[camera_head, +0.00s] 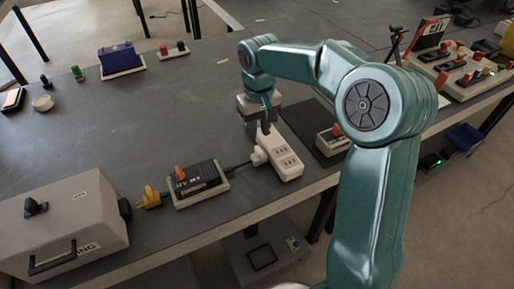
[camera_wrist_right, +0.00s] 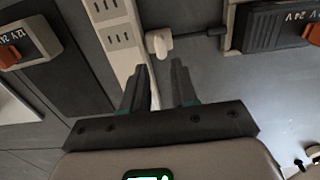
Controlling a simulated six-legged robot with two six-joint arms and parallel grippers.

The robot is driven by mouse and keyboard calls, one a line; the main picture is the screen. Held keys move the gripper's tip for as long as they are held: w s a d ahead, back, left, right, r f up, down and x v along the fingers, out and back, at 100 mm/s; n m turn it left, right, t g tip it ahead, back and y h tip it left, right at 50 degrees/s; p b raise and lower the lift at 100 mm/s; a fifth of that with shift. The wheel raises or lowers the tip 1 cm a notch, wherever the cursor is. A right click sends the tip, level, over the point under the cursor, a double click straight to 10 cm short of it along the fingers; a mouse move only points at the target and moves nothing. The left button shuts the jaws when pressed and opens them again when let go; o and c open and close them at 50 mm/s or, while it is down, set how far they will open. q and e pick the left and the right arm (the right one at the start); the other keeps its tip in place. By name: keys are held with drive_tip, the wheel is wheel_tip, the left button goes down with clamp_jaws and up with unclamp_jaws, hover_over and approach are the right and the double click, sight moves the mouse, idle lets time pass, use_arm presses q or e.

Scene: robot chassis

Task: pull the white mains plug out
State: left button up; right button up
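The white mains plug (camera_head: 259,156) sits at the left side of the white power strip (camera_head: 283,160), with a dark cable running left from it. In the right wrist view the plug (camera_wrist_right: 160,44) lies just beyond the fingertips, beside the strip (camera_wrist_right: 116,35). My right gripper (camera_head: 264,127) hangs by the far end of the strip. In the right wrist view its fingers (camera_wrist_right: 158,75) are apart with nothing held between them. The left finger overlaps the strip in that view; I cannot tell whether it touches. My left gripper is not in view.
A black supply unit (camera_head: 200,183) with an orange switch and a yellow plug (camera_head: 150,196) lie left of the strip. A grey case (camera_head: 75,225) stands front left. Another switch unit (camera_head: 330,141) is to the right. The table's middle left is clear.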

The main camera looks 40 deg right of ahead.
sight(258, 148)
wheel_tip(258, 148, down, 7)
drive_tip(key=shift+s+a+r+b, duration=0.1)
drive_tip(key=shift+b, duration=0.3)
clamp_jaws()
